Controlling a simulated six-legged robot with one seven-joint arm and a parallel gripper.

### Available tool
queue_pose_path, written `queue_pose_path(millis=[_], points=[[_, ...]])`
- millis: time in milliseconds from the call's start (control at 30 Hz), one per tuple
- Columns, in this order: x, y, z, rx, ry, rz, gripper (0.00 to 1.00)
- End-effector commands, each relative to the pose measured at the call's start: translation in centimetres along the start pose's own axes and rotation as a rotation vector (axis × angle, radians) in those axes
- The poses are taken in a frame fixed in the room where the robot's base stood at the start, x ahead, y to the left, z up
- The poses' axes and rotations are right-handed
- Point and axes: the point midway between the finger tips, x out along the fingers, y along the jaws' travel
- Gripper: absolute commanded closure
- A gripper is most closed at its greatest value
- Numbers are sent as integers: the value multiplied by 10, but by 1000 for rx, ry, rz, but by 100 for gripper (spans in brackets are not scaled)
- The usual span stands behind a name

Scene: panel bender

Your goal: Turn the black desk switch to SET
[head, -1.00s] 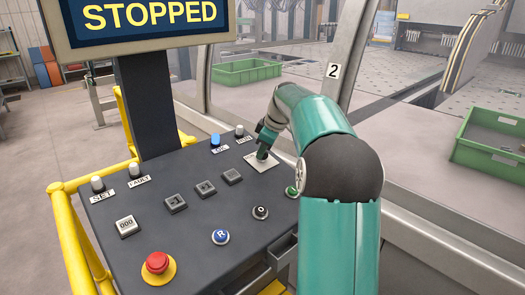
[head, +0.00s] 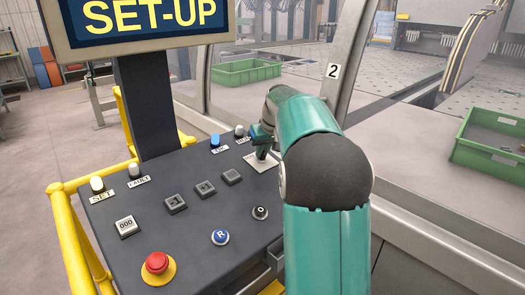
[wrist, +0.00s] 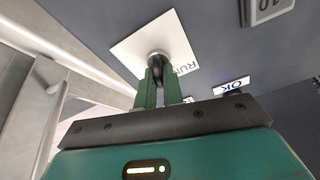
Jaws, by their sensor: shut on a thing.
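The desk switch (wrist: 156,58) stands on a white square plate (wrist: 141,44), where part of a word, likely RUN, can be read in the wrist view. My gripper (wrist: 157,72) has its two green fingers shut on the switch. In the head view the plate (head: 268,165) shows at the upper right of the dark desk, and my gripper (head: 262,152) hides most of the switch. The screen (head: 140,20) reads SET-UP. The SET lamp (head: 97,184) at the desk's left glows warm white.
The desk (head: 165,230) also carries a red stop button (head: 157,262), a blue R button (head: 220,237), a black O button (head: 260,212) and several small square controls. A yellow rail (head: 62,225) borders its left side. Green crates (head: 247,71) lie beyond the frame.

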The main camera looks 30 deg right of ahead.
Motion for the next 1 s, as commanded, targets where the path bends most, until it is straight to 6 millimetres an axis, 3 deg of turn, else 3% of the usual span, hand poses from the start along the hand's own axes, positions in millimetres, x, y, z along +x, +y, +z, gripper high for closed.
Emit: queue_pose_path(millis=[400, 933, 1000], points=[[0, 1, 1, 207, -2, 41, 100], [0, 1, 1, 237, -3, 47, 100], [0, 1, 1, 237, -3, 47, 81]])
